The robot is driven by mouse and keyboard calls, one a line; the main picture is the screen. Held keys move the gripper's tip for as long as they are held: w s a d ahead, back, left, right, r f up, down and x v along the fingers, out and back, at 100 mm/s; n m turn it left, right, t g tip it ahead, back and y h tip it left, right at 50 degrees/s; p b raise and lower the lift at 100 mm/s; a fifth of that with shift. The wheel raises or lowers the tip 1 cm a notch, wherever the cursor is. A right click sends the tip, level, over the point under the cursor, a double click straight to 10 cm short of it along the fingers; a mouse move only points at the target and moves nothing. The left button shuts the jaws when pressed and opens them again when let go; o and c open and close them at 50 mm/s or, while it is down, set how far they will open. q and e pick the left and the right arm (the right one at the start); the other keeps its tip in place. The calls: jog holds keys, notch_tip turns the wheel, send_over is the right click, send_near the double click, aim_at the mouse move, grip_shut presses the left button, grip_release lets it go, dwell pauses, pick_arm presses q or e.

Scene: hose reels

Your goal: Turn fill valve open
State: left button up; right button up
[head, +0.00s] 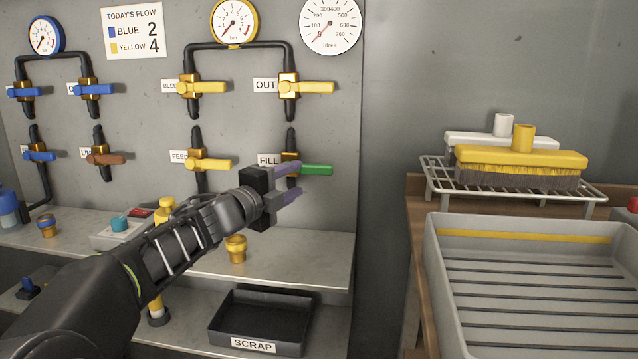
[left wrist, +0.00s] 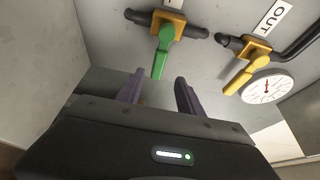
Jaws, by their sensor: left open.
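The fill valve has a green lever handle (head: 316,169) pointing right, level with the pipe's cross direction, on a brass body partly hidden behind my gripper. The FILL label (head: 269,160) is just left of it. In the left wrist view the green handle (left wrist: 160,60) hangs from the brass body (left wrist: 167,24). My left gripper (head: 293,183) is open, with purple fingers, just in front of and below the handle in the picture. In the left wrist view the fingertips (left wrist: 160,78) are on either side of the handle's line, and its free end appears just beyond them. Contact does not show.
The yellow OUT lever (head: 312,87) is above, and the yellow FEED lever (head: 210,164) is left. A ledge (head: 320,250) runs below, with a SCRAP tray (head: 262,330) under it. A grey tray (head: 530,232) and a brush rack (head: 590,194) stand right.

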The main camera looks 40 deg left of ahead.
aim_at(314, 171)
pick_arm(q)
jog(key=shift+w+f, duration=0.1)
jog(key=shift+f, duration=0.05)
jog(key=w, duration=0.5)
jog(key=w+a+b, duration=0.1)
jog(key=w, duration=0.1)
jog(key=shift+w, duration=0.4)
jog(key=shift+c, duration=0.4)
grip_shut()
dwell(1.0)
